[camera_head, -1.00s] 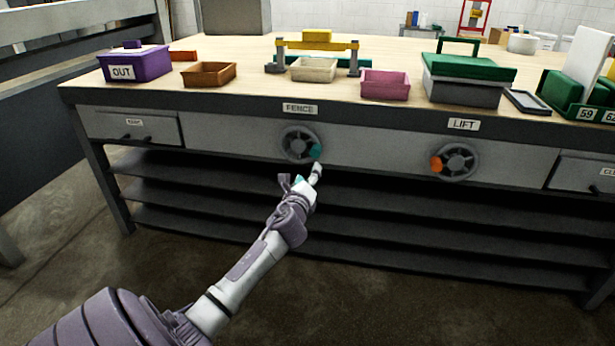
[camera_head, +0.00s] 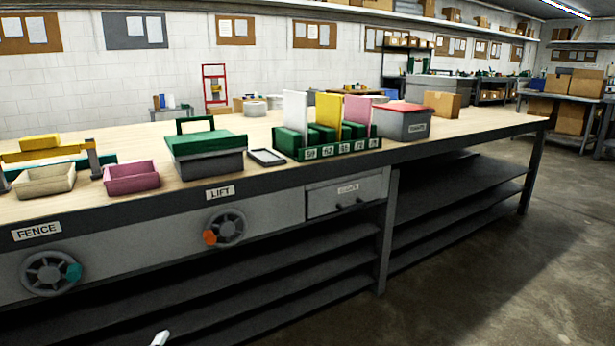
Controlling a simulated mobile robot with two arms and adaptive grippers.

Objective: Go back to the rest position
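Only a small pale tip, apparently of my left gripper (camera_head: 160,339), shows at the bottom edge of the head view. It is below and to the right of the FENCE handwheel (camera_head: 48,273), apart from it. The rest of that gripper and arm is out of frame, so its opening cannot be seen. The FENCE wheel's teal knob (camera_head: 74,271) is on its right side. The LIFT handwheel (camera_head: 229,229) has an orange knob (camera_head: 209,237) at its left. My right gripper is not in view.
The long workbench (camera_head: 480,126) carries a pink bin (camera_head: 131,179), a green-lidded box (camera_head: 207,152), a green slotted rack (camera_head: 325,145) with upright panels, and a red-lidded grey box (camera_head: 402,122). Open floor (camera_head: 480,260) lies to the right.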

